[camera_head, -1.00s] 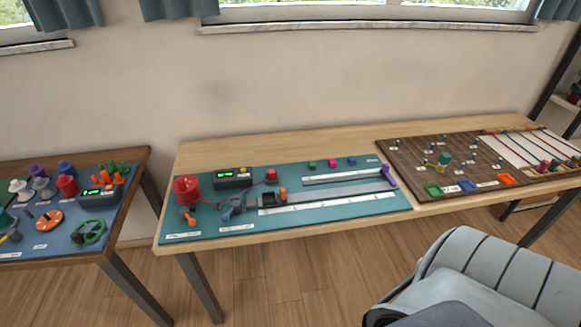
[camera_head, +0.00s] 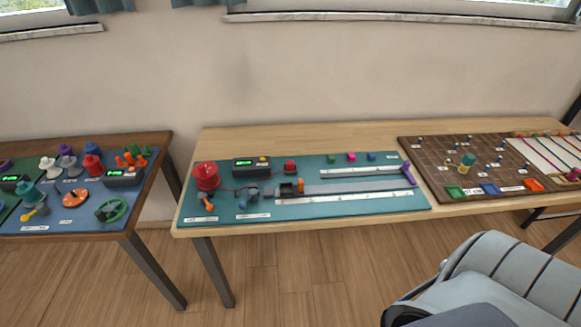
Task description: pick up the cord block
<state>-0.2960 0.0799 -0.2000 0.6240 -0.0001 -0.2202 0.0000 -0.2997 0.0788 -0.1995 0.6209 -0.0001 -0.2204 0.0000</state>
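At the far right is a white cord panel (camera_head: 545,150) with several coloured cords stretched across it. A dark red piece (camera_head: 573,174) at the cords' near end is cut off by the picture's right edge. I cannot tell for certain which piece is the cord block. Neither of my grippers is in view.
A brown pegboard (camera_head: 430,155) with a teal cylinder (camera_head: 467,161) and several coloured squares lies beside the cord panel. A teal mat (camera_head: 350,210) with a red spool (camera_head: 206,175) and a long rail lies mid-table. A separate table (camera_head: 150,195) with a blue mat stands left.

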